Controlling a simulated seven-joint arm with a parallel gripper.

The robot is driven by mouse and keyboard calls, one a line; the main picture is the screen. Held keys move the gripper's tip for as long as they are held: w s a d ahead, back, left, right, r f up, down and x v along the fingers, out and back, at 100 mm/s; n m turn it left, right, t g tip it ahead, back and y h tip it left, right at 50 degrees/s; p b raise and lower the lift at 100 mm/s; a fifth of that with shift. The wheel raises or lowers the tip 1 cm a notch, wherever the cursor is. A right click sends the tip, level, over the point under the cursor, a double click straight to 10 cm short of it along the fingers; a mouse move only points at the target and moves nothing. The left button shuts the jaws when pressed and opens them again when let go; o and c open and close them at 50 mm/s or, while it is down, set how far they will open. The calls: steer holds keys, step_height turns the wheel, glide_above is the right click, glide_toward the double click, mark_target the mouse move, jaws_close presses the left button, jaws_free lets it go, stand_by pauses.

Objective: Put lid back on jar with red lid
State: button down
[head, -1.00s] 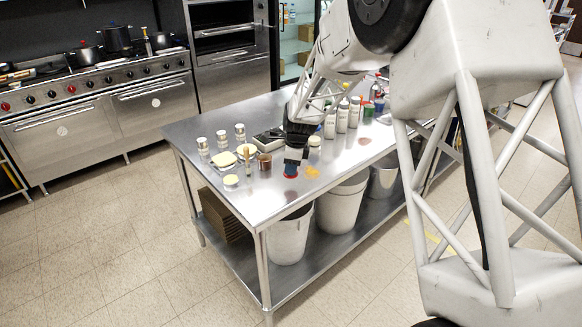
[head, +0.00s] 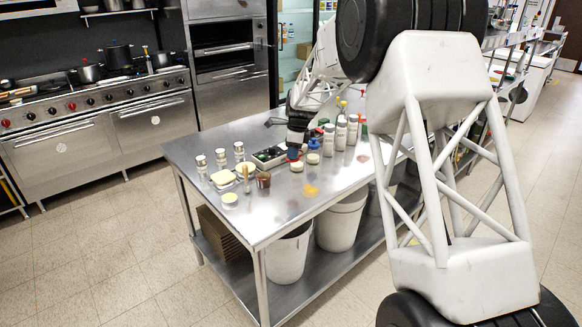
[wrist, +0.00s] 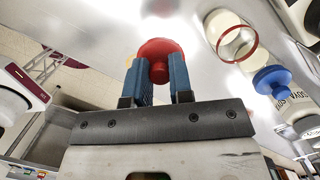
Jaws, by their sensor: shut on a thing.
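My gripper (wrist: 160,85) has its blue fingers closed on a red lid (wrist: 158,50), which sticks out beyond the fingertips in the wrist view. In the head view the red lid (head: 293,156) shows just under my gripper (head: 293,150), above the metal table (head: 275,213). An open glass jar with a red ring at its mouth (wrist: 237,46) stands to the right of the lid in the wrist view, apart from it. In the head view a small pale jar (head: 297,167) stands close below the gripper; the lid partly overlaps it, and I cannot judge the height gap.
A jar with a blue lid (head: 313,152) stands close on the right; its lid also shows in the wrist view (wrist: 272,80). White bottles (head: 340,135) stand behind it. A dark tray (head: 268,157) and a brown jar (head: 263,180) are to the left. The front tabletop is mostly clear.

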steer(key=w+d+r, duration=0.1)
steer(key=w+r, duration=0.3)
steer(key=w, duration=0.5)
steer(key=shift+r, duration=0.35)
steer(key=shift+d, duration=0.1)
steer(key=shift+f, duration=0.2)
step_height(320, 180, down, 6)
stand_by(0.7)
steer(key=shift+f, duration=0.2)
stand_by(2.3)
steer(key=shift+c, duration=2.3)
jaws_free()
steer(key=shift+r, duration=0.2)
